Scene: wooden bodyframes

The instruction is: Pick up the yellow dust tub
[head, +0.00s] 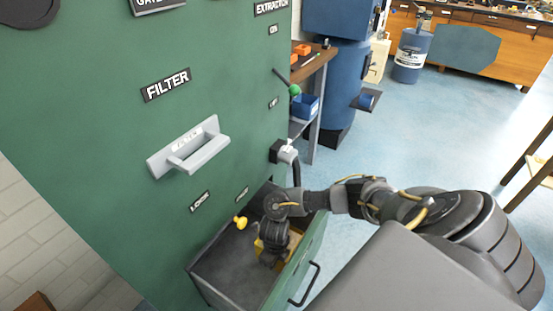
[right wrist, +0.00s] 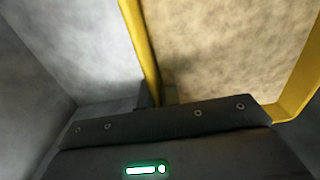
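The yellow dust tub (head: 259,247) sits inside the open drawer at the foot of the green machine, mostly hidden behind my right gripper (head: 268,258). In the right wrist view the tub's yellow wall (right wrist: 143,45) runs down between my two dark fingertips (right wrist: 158,96), with tan dust (right wrist: 225,50) to its right. The fingertips are close together, one on each side of the wall, and look shut on it. My right arm reaches down into the drawer from the right. My left gripper is not in view.
The grey drawer (head: 215,268) has a green front with a black handle (head: 305,285). A yellow knob (head: 240,222) and a grey filter handle (head: 195,150) stick out of the green machine (head: 100,120).

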